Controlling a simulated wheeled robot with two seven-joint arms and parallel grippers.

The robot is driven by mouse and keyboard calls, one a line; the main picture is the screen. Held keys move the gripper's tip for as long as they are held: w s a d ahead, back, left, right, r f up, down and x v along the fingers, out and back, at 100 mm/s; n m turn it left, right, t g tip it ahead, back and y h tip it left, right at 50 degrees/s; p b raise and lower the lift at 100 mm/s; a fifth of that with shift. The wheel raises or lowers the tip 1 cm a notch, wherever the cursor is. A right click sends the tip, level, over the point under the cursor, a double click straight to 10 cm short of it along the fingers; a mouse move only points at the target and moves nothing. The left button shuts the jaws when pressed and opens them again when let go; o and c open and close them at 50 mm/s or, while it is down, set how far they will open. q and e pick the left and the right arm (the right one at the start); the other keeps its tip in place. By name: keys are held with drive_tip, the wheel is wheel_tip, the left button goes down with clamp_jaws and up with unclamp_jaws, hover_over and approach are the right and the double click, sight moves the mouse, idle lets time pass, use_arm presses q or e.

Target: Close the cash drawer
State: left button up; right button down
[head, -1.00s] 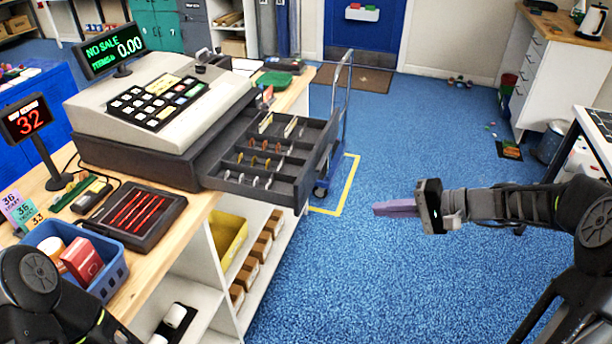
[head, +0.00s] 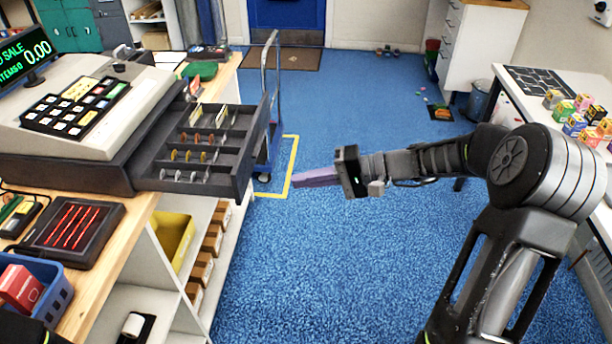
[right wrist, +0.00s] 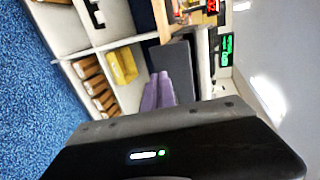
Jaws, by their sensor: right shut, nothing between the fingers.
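The cash drawer (head: 240,150) stands pulled out of the register (head: 90,110) toward the right, past the counter edge. Coins and other small pieces lie in its compartments. My right gripper (head: 300,178) is shut and empty, its purple fingers pointing left at the drawer's front with a gap of floor between them. In the right wrist view the purple fingers (right wrist: 158,92) lie together in front of a dark grey panel, probably the drawer front (right wrist: 178,62). My left gripper is not in view.
The wooden counter (head: 105,265) has a blue basket (head: 52,295) and a dark tray with red bars (head: 75,225). Shelves with a yellow bin (head: 172,238) are below. A hand truck (head: 275,100) stands behind the drawer. Blue floor is open in front; a white table with small boxes (head: 575,115) is at right.

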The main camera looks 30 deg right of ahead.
sight(142, 175)
drive_tip(key=p+x, duration=0.1)
drive_tip(key=x, duration=0.2)
drive_tip(key=p+x, duration=0.1)
drive_tip(key=x, duration=0.3)
drive_tip(key=r+p+x, duration=0.1)
drive_tip(key=x, duration=0.3)
drive_tip(key=shift+w+a, duration=0.1)
drive_tip(key=shift+a, duration=0.05)
